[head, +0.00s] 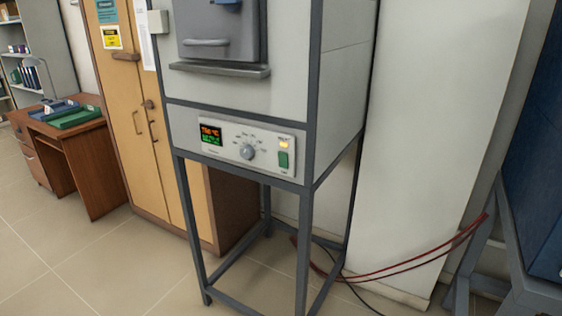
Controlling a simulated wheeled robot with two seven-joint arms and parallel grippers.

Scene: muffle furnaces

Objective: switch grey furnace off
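The grey furnace (341,88) stands on a dark grey metal frame (304,240) in the middle of the head view. Its door (220,35) with a handle is at the top and looks shut. The control panel (225,149) below has a lit display (211,135) with orange and green characters. A round knob (247,152) sits mid-panel. A green rocker switch (283,160) is at the panel's right, under a lit yellow-orange lamp (284,144). Neither of my grippers shows in the head view.
A tan cabinet (130,110) stands behind on the left, beside a wooden desk (85,150) with trays. A blue unit on a grey stand (500,240) is at the right. Red cables (400,262) run low between the stands. The tiled floor (110,265) at front left is clear.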

